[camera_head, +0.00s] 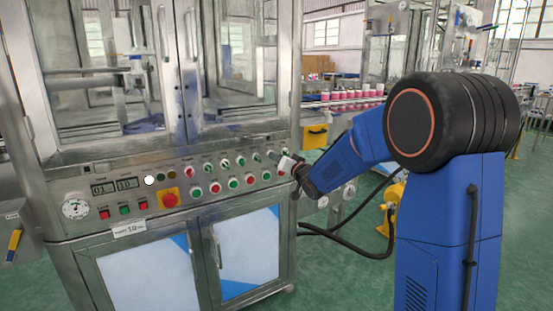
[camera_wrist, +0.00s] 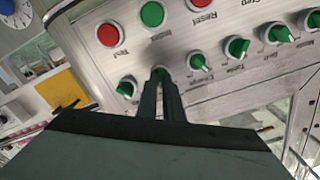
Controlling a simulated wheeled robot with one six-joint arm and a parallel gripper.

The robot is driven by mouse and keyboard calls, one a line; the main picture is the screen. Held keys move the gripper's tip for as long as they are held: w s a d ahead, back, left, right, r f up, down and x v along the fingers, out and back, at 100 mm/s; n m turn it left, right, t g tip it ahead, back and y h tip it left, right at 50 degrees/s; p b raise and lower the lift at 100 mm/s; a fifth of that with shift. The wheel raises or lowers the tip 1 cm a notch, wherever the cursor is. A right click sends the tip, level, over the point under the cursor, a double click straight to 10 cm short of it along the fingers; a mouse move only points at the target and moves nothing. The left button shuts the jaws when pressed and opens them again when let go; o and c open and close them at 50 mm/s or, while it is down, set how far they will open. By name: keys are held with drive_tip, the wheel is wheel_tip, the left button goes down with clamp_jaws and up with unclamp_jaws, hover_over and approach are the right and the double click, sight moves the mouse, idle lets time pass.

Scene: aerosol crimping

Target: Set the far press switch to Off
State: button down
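The metal press cabinet's control panel (camera_head: 112,214) carries a row of green selector switches above a row of red and green buttons. My gripper (camera_head: 277,158) is at the right end of the switch row. In the wrist view, where the panel appears upside down, its two narrow fingers (camera_wrist: 160,78) are close together at a green switch knob (camera_wrist: 161,70), which shows between the tips. They look closed on it, and they partly hide its angle. Another green switch (camera_wrist: 127,87) stands to its left, and one (camera_wrist: 198,62) to its right. The labels are too small to tell which is the far press switch.
A red button (camera_wrist: 108,34) and a green button (camera_wrist: 152,14) lie close to the fingers. A red emergency stop (camera_head: 170,199) on a yellow plate and a gauge (camera_head: 75,208) are at the panel's left. Cabinet doors (camera_head: 238,252) are below. A conveyor with pink-and-white cans (camera_head: 352,95) stands behind.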

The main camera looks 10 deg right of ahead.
drive_tip(key=shift+n, duration=0.3)
drive_tip(key=n, duration=1.1)
drive_tip(key=shift+a, duration=0.15)
drive_tip(key=shift+n, duration=0.3)
idle(0.4)
drive_tip(key=c, duration=1.9)
unclamp_jaws()
drive_tip(key=shift+s, duration=0.1)
